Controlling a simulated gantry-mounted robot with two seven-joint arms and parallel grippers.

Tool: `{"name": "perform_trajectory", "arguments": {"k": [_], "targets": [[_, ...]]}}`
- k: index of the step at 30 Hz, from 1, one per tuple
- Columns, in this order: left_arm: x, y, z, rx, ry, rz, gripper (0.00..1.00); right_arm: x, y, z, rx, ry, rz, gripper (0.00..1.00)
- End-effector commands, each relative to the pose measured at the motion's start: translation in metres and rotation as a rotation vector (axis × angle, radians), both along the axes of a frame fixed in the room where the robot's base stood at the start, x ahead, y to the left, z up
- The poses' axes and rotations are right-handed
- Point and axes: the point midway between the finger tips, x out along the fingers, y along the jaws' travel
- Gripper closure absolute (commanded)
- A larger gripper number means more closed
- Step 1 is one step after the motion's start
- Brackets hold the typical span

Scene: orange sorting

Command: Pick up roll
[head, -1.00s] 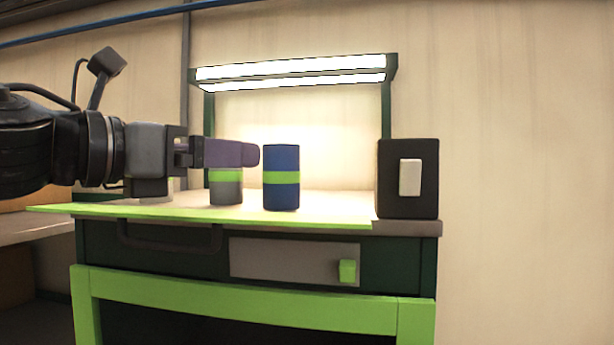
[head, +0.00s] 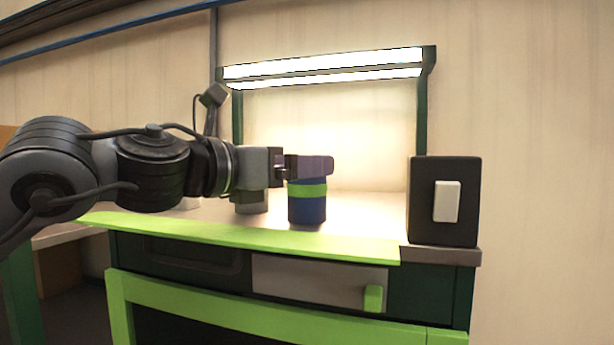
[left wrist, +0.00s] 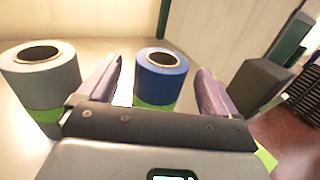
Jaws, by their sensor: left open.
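A blue roll with a green band (head: 307,207) stands upright on the workbench. It also shows in the left wrist view (left wrist: 161,78), between my two fingers. A grey roll with a green band (left wrist: 40,80) stands to its left in the left wrist view; in the head view it is mostly hidden behind my gripper. My left gripper (head: 318,166) is open, its purple fingers in front of the blue roll's upper part in the head view. In the left wrist view the fingers (left wrist: 155,85) flank the blue roll with gaps on both sides. My right gripper is not in view.
The workbench has a bright green front edge (head: 250,234) and a drawer with a green handle (head: 373,298). A black box with a white panel (head: 443,228) stands at its right end. A lit lamp frame (head: 320,64) spans the back.

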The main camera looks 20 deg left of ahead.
Motion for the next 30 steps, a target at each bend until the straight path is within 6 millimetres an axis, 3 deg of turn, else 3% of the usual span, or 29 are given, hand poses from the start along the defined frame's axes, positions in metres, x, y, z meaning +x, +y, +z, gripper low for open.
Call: {"name": "perform_trajectory", "arguments": {"k": [1,5,16,27,30], "targets": [[0.005,-0.003,0.006,0.001,0.002,0.0,0.08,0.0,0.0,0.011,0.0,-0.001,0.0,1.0],[0.018,-0.01,0.005,0.001,0.002,0.001,0.08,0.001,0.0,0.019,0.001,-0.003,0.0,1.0],[0.025,-0.012,0.001,0.0,0.0,0.001,0.08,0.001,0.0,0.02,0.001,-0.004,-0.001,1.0],[0.025,-0.012,0.002,0.0,-0.001,0.001,0.64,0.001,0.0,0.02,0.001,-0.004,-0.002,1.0],[0.025,-0.012,0.002,0.0,-0.001,0.001,0.66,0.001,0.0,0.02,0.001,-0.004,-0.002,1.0]]}}
